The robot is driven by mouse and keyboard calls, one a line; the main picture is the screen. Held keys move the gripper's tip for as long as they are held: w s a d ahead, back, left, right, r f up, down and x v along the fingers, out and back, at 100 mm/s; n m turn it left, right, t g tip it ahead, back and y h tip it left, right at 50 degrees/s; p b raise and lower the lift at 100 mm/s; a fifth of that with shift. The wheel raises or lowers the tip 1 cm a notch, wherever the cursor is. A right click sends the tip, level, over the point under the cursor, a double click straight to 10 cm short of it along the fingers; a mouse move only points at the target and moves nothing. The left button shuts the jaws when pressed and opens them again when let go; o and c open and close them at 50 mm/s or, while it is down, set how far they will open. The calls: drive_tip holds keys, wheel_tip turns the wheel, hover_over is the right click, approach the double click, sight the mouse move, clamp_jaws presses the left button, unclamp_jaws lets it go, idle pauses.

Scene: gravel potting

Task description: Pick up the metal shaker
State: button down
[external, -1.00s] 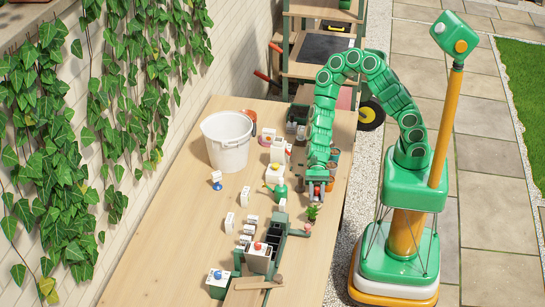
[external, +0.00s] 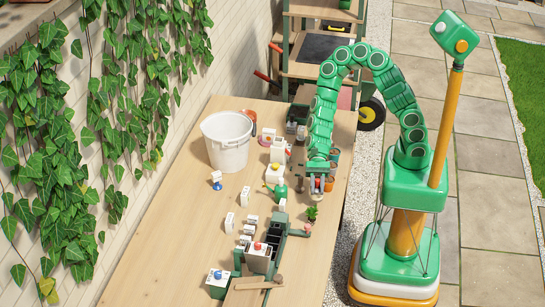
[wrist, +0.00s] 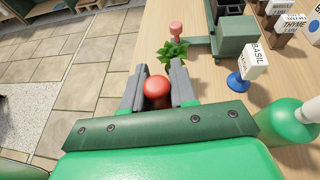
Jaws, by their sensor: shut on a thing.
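My gripper (wrist: 158,90) has its two grey fingers on either side of a round red-topped thing, which I take to be the metal shaker (wrist: 157,87). It is shut on it, and the red top shows between the fingertips. The rest of its body is mostly hidden in the wrist view. In the external view my gripper (external: 317,184) is over the right part of the bench, with a small greyish part below the fingers. I cannot tell whether the thing still touches the bench.
A small green plant (wrist: 173,50) stands just beyond the fingers. A green watering can (wrist: 290,122) and a white BASIL block (wrist: 253,63) are to the right. Terracotta pots (external: 334,155) stand near the bench's right edge. A white bucket (external: 227,152) is at the back left.

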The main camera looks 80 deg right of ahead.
sight(317, 190)
wheel_tip(317, 190, up, 14)
idle(0.6)
